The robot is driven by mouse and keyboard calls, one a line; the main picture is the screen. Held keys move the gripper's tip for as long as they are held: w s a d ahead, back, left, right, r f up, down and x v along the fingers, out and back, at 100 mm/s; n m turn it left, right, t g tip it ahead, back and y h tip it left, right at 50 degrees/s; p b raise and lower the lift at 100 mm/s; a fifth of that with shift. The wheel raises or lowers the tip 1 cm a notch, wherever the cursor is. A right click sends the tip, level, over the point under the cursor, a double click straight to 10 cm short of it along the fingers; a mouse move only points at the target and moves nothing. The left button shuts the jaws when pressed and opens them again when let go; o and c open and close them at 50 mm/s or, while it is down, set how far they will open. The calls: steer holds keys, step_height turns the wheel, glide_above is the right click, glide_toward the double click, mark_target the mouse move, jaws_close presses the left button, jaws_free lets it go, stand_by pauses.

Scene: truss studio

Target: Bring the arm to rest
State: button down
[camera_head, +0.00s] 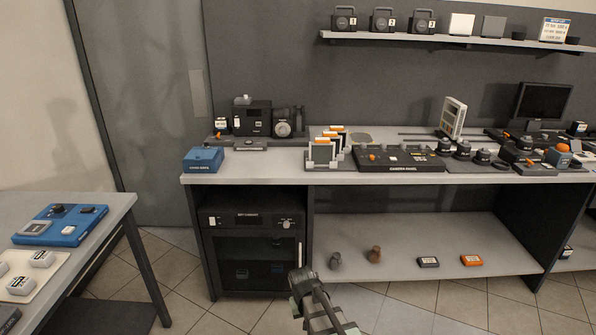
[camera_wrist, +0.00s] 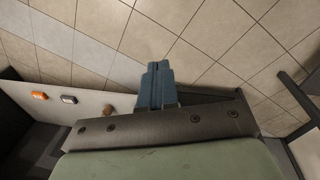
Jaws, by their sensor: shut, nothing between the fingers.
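My gripper (camera_wrist: 154,84) shows in the wrist view as two blue-grey fingers pressed together, with nothing between them. It hangs over the tiled floor and touches nothing that I can see. In the head view my arm (camera_head: 318,300) reaches up from the bottom edge, in front of the long bench. The fingers cannot be made out clearly in that view.
The bench (camera_head: 245,168) carries several devices. A dark cabinet (camera_head: 252,245) stands at left. A side table (camera_head: 112,208) is at far left. Floor between is clear.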

steer(key=s+d+f+m+y, duration=0.1)
steer(key=s+d+f, duration=0.1)
steer(key=s+d, duration=0.35)
steer(key=s+d+f+m, duration=0.2)
steer(key=d, duration=0.6)
steer(key=s+f+g, duration=0.3)
steer(key=s+f, duration=0.6)
steer(key=s, duration=0.5)
steer(key=s+f+g, duration=0.4)
steer(key=s+f, duration=0.6)
steer(key=s, duration=0.5)
steer(key=shift+s+f+g, duration=0.25)
steer(key=shift+g, duration=0.05)
